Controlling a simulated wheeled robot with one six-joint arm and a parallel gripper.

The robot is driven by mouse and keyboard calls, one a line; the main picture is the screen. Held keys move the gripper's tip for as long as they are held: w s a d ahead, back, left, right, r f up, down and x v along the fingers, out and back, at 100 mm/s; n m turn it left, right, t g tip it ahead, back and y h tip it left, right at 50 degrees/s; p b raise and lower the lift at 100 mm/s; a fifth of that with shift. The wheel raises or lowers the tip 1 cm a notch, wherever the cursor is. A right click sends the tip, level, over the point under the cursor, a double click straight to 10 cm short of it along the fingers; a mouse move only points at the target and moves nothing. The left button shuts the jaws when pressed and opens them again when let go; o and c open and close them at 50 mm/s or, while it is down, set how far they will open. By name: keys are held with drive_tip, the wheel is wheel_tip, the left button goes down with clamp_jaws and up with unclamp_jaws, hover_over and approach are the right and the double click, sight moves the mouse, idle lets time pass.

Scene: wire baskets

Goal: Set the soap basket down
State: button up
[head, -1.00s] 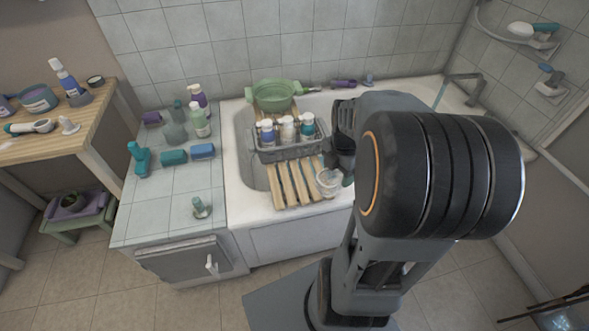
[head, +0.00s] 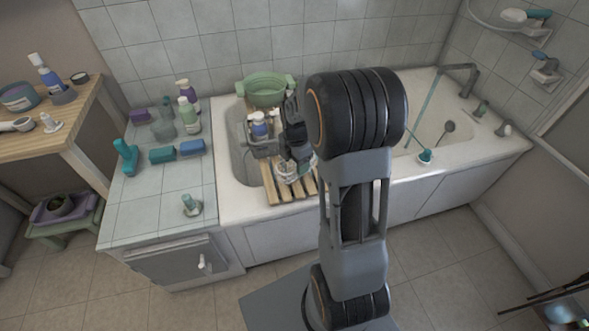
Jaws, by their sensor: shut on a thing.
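The soap basket (head: 262,150) is grey and holds bottles, of which one blue-and-white pump bottle (head: 259,127) shows clearly. It is over the slatted wooden rack (head: 279,189) across the bathtub, and looks upright. My gripper (head: 296,142) is at its right side, shut on the basket. The gripper and arm hide the basket's right part and most of its other contents. I cannot tell whether the basket's underside touches the slats.
A clear cup (head: 287,172) is on the rack's front, close to my gripper. A green basin (head: 266,89) stands behind the basket. The tiled counter (head: 150,205) at left holds several bottles and blocks. The tub's right part is mostly open.

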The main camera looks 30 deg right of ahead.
sight(295, 168)
drive_tip(key=shift+w+a+f+b, duration=0.15)
drive_tip(key=shift+f+b, duration=0.5)
drive_tip(key=shift+f, duration=1.1)
drive_tip(key=shift+f, duration=0.2)
drive_tip(key=o, duration=0.9)
drive_tip(key=shift+o, duration=0.2)
drive_tip(key=shift+r, duration=0.1)
